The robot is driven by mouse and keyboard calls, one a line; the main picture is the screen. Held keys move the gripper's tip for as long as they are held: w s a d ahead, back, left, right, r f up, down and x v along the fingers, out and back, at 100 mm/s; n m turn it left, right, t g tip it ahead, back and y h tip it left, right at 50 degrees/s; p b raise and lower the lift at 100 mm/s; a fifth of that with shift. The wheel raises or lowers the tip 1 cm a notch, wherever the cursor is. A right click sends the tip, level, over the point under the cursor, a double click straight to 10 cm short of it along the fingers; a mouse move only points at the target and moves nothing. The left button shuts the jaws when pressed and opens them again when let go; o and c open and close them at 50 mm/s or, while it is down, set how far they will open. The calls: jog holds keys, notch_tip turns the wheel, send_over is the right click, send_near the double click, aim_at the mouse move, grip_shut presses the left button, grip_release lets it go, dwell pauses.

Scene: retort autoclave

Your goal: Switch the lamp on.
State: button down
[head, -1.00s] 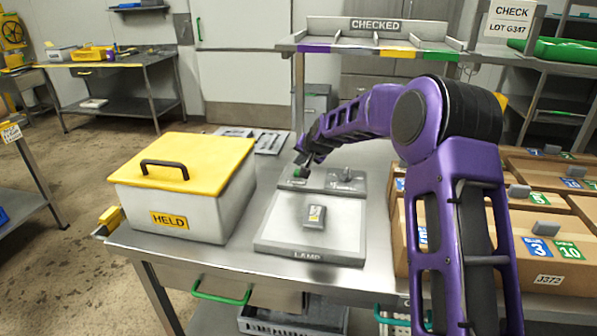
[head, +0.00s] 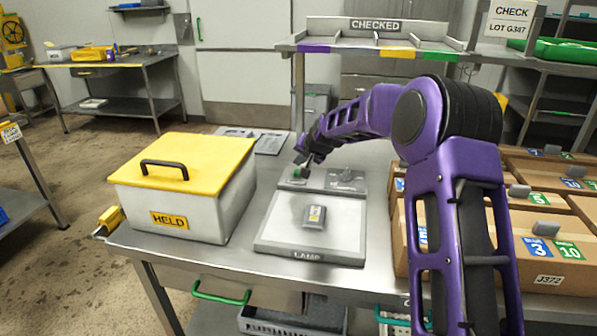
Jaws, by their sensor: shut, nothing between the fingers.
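The lamp (head: 270,238) is a flat grey box with a pale panel, labelled LAMP at its front edge. The panel looks pale, with no clear glow.
A white box with a yellow lid marked HELD (head: 170,215) stands left of the lamp. Brown cartons (head: 545,230) fill the right side. The CHECKED shelf (head: 378,40) rises behind. Bare steel table (head: 378,190) shows beside the lamp.

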jog(key=shift+f, duration=0.15)
jog(key=shift+f+b, duration=0.35)
jog(key=shift+b, duration=0.1)
jog(key=shift+f+b, duration=0.45)
jog(key=shift+f, duration=0.1)
dwell(0.7)
jog(key=shift+r, duration=0.15)
jog(key=shift+r+p, duration=0.55)
jog(key=shift+r, duration=0.3)
jog(key=shift+r, duration=0.1)
notch_tip(320, 180, up, 6)
jog(key=p, duration=0.3)
jog(key=shift+p, duration=0.3)
